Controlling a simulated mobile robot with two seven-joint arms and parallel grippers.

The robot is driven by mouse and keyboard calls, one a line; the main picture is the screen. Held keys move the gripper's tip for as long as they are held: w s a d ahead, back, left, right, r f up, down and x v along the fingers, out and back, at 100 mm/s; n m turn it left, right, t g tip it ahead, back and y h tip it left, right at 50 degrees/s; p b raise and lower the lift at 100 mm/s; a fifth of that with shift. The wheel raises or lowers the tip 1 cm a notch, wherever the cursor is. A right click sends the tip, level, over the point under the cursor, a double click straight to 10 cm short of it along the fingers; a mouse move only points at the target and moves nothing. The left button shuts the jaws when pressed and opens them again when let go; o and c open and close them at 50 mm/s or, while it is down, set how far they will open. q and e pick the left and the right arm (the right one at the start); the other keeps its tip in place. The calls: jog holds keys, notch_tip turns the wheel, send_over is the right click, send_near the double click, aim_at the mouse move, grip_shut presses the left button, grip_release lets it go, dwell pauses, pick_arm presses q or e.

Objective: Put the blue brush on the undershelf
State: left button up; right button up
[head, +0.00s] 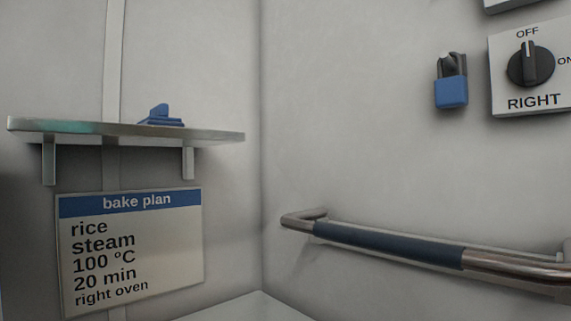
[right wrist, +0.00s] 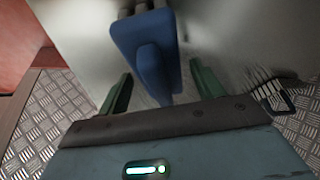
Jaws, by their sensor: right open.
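My right gripper (right wrist: 162,70) is open in the right wrist view, its two green fingers apart. A blue object with a raised ridge or handle, which looks like the blue brush (right wrist: 142,38), lies just ahead of and between the fingers, with clear gaps on both sides. It appears to rest on or against a pale metal surface (right wrist: 90,30). Bristles cannot be made out. Neither gripper shows in the head view, and the undershelf cannot be identified.
The wall shelf (head: 70,127) sits above a bake plan sign (head: 130,255). A rail with a dark grip (head: 390,245) runs along the right wall. A blue padlock (head: 451,93) hangs beside a rotary switch (head: 530,65). Tread-plate floor (right wrist: 45,110) shows below the right gripper.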

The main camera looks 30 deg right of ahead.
jog(key=shift+r+p, duration=0.55)
jog(key=shift+r, duration=0.1)
jog(key=p+v, duration=0.7)
jog(key=shift+s+f, duration=0.1)
